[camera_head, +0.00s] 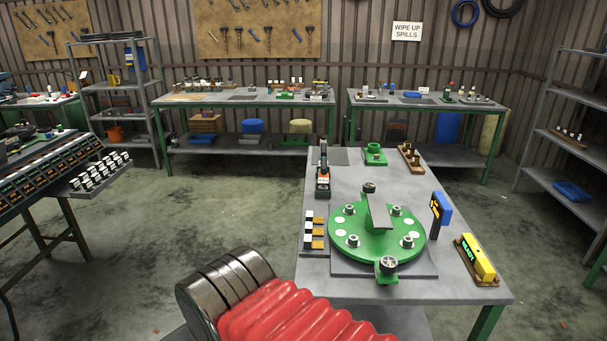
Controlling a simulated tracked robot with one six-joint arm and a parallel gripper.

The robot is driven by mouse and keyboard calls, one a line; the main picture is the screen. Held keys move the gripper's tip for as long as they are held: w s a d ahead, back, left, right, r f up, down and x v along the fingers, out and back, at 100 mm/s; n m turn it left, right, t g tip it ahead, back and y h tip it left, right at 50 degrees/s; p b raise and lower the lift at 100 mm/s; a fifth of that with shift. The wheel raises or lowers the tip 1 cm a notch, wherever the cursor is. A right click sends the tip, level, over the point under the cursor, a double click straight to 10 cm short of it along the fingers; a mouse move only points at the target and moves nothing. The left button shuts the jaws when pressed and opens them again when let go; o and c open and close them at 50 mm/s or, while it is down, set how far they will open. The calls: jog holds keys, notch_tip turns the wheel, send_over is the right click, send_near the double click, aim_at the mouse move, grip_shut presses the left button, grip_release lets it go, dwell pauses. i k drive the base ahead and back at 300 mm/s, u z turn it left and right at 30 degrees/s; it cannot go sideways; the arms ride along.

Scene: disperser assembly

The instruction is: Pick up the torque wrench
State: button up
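A dark upright tool with an orange and white label, which looks like the torque wrench (323,172), stands at the back left of the near grey table (350,178). Its lower end sits at a small dark base, and I cannot make out its exact shape. A round green disperser plate (350,226) with several bolts lies on a grey base in front of it. My arm's red bellows and dark rings fill the bottom of the view, in front of the table. My gripper's fingers are not in view.
A tray with black, white and orange blocks (313,232) lies left of the plate. A blue panel (441,208) and a yellow box (477,260) stand right of it. A green fixture (375,154) and a brown rack (411,158) are at the back.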

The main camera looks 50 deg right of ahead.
aim_at(323, 178)
jog(key=z, duration=0.05)
jog(key=i, duration=1.9)
jog(key=z, duration=0.55)
jog(key=i, duration=0.75)
jog(key=z, duration=1)
jog(key=i, duration=0.5)
jog(key=z, duration=0.7)
jog(key=i, duration=0.55)
jog(key=z, duration=0.3)
